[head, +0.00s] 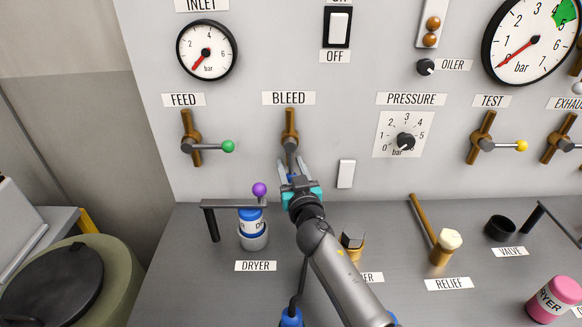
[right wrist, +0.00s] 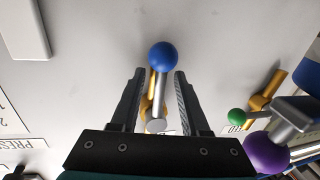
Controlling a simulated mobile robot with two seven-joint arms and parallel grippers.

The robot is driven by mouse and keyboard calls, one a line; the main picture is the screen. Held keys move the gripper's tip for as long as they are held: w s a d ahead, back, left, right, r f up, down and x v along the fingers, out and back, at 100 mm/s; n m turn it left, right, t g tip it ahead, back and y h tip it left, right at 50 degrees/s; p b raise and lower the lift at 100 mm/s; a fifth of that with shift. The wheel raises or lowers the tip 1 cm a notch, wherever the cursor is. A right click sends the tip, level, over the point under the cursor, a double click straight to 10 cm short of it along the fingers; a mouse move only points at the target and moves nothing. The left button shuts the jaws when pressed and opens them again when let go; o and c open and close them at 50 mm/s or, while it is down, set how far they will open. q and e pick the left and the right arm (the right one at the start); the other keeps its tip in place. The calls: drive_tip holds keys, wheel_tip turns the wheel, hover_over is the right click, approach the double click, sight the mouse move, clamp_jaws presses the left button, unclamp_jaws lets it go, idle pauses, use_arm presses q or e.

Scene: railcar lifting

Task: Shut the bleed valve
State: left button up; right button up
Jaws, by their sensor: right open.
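The bleed valve (head: 290,120) is a brass fitting on the upright panel under the BLEED label (head: 288,98). Its grey lever (head: 291,146) hangs straight down, in line with the brass pipe. My right gripper (head: 291,168) is open at the lower end of the lever, with one finger on each side. In the right wrist view the lever ends in a blue ball (right wrist: 162,56). The lever lies between the open fingers (right wrist: 159,76), with gaps visible on both sides. In the head view the gripper mostly hides the ball. My left gripper is not in view.
The feed valve (head: 190,138) with its green knob is to the left, its lever sideways. The pressure dial (head: 405,141) is to the right. On the bench below stand the blue dryer canister (head: 250,222), a purple-knobbed arm (head: 259,190) and the relief handle (head: 442,246).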

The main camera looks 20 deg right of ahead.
drive_tip(key=shift+c, duration=0.2)
clamp_jaws()
idle(1.1)
